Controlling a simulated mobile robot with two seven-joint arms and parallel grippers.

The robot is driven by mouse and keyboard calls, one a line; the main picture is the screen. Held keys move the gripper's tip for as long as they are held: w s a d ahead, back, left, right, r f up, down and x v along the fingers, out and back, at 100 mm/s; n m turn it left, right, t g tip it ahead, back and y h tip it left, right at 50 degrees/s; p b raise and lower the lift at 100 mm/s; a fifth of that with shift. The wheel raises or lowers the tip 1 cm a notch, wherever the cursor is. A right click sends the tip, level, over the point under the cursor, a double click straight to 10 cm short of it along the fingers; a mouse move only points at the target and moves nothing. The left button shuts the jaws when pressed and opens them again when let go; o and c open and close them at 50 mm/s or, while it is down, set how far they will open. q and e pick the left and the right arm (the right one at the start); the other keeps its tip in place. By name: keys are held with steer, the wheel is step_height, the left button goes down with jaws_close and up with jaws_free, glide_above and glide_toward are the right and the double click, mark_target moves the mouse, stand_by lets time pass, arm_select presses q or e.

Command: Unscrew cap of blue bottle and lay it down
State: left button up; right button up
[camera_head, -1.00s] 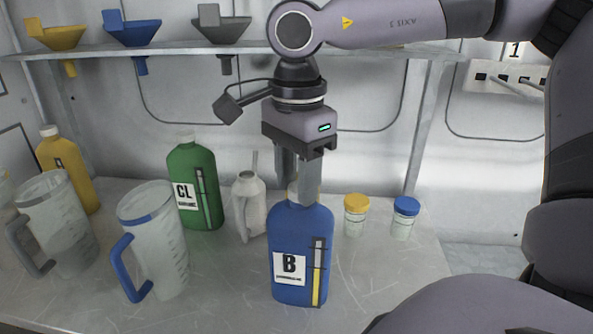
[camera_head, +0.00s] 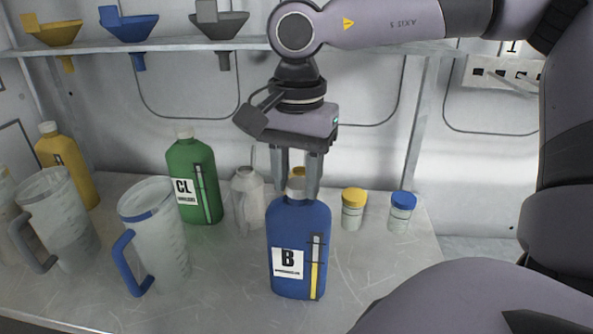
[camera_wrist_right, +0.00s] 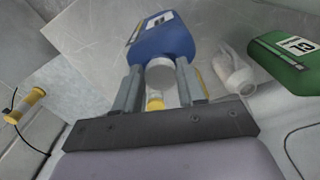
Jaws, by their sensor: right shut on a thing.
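The blue bottle (camera_head: 298,240) labelled B stands upright on the worktop in the head view. Its white cap (camera_head: 295,187) is on the bottle's neck, partly behind a finger. My right gripper (camera_head: 298,188) points down from above with a finger on either side of the cap and is shut on it. In the right wrist view the white cap (camera_wrist_right: 160,73) sits between the two fingertips (camera_wrist_right: 159,70), with the blue bottle (camera_wrist_right: 162,40) beyond. My left gripper is in neither view.
Small jars with yellow (camera_head: 354,195) and blue lids (camera_head: 403,200) stand to the right. The worktop (camera_head: 215,290) is clear at front left of the bottle.

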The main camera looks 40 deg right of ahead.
steer(key=shift+f, duration=0.15)
steer(key=n, duration=0.5)
steer(key=shift+s+f, duration=0.1)
steer(key=shift+s, duration=0.15)
steer(key=n, duration=0.5)
steer(key=shift+s+d, duration=0.1)
steer(key=shift+d, duration=0.1)
steer(key=shift+n, duration=0.3)
steer(key=n, duration=0.5)
steer(key=shift+d+f, duration=0.1)
steer(key=shift+d, duration=0.05)
